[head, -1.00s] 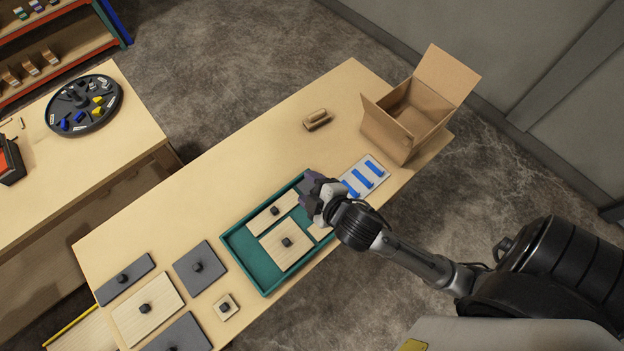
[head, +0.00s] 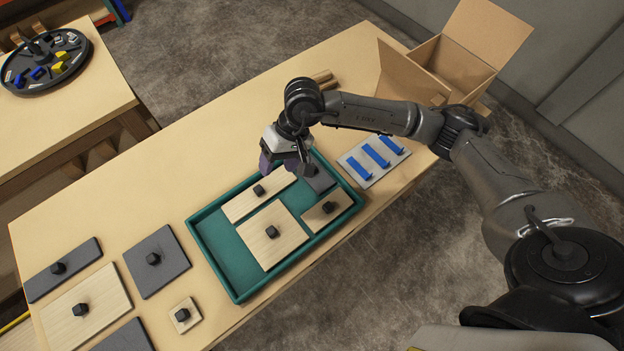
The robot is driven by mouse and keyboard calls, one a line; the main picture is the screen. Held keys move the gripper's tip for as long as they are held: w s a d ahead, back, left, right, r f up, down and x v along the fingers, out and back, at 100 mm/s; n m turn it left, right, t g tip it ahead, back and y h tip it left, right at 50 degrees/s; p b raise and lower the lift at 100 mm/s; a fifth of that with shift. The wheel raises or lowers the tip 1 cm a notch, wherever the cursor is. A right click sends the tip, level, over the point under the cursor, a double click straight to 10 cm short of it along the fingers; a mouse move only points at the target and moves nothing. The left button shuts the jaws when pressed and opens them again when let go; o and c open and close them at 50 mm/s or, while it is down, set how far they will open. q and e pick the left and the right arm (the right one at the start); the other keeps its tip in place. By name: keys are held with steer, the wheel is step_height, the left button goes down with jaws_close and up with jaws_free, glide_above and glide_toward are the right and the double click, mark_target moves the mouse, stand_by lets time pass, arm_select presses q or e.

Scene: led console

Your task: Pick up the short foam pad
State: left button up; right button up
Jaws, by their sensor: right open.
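Several flat knobbed pieces are in view, some dark grey and some pale wood-coloured. The short foam pad is perhaps the small grey piece (head: 319,182) in the far right corner of the green tray (head: 218,284); I cannot tell for sure. My right gripper (head: 285,168) is open, fingers pointing down, over the tray's far edge. It is close to that grey piece and partly hides it; whether they touch is unclear. Three pale pieces lie in the tray: a long one (head: 243,203), a large one (head: 284,237) and a small one (head: 318,221). My left gripper is not in view.
Left of the tray lie a long grey piece (head: 75,262), a square grey one (head: 165,276), a large pale one (head: 104,291) and a small pale one (head: 190,324). A panel with blue bars (head: 374,159) and an open cardboard box (head: 455,68) stand right. The tray's left end is bare.

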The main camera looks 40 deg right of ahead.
steer(key=w+d+f+n+h+b, duration=0.25)
steer(key=d+h, duration=0.25)
steer(key=d, duration=0.6)
glide_toward(310, 162)
steer(key=shift+s+a+f+m+h+b, duration=0.2)
steer(key=shift+s+a, duration=0.1)
steer(key=shift+a, duration=0.25)
steer(key=shift+s+a+f+m+h+b, duration=0.1)
steer(key=shift+s+a+f+h+b, duration=0.15)
steer(key=shift+a, duration=0.3)
steer(key=shift+s+f, duration=0.15)
steer(key=shift+f, duration=1.1)
steer(key=shift+s+f, duration=0.1)
steer(key=shift+f, duration=1.2)
steer(key=shift+w+f+b, duration=0.1)
steer(key=shift+f+b, duration=0.2)
steer(key=shift+f, duration=0.25)
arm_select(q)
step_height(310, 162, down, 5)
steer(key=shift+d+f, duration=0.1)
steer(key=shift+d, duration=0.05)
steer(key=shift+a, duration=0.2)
arm_select(e)
steer(key=c, duration=1)
steer(key=shift+r, duration=0.1)
